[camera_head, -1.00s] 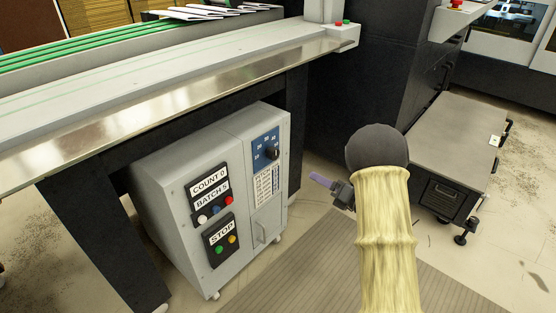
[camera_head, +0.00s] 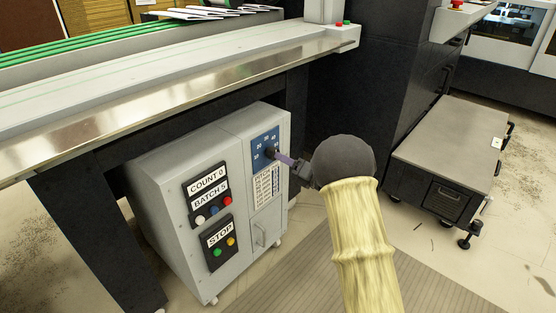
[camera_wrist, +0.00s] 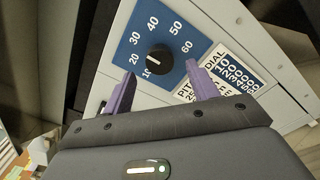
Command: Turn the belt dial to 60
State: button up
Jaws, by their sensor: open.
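The belt dial (camera_wrist: 158,58) is a round black knob on a blue plate (camera_wrist: 132,42) marked 10 to 60. A pale mark shows on the knob, but I cannot tell exactly which number it points at. In the head view the dial (camera_head: 270,153) is at the upper right of the grey control cabinet's front. My gripper (camera_wrist: 161,73) is open, with one purple finger at each side below the knob in the wrist view. In the head view my gripper (camera_head: 280,158) reaches the dial from the right and partly covers it. I cannot tell whether the fingers touch the knob.
The cabinet (camera_head: 165,200) also has a count and batch panel, coloured buttons and a STOP panel. A label with a number table (camera_wrist: 236,70) is beside the dial. The conveyor's metal edge (camera_head: 180,85) overhangs the cabinet. A low grey cart (camera_head: 450,140) stands at right.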

aim_at(273, 153)
jog(key=b+x, duration=0.1)
jog(key=x, duration=0.3)
jog(key=shift+w+a, duration=0.15)
jog(key=shift+a, duration=0.05)
jog(key=c, duration=1)
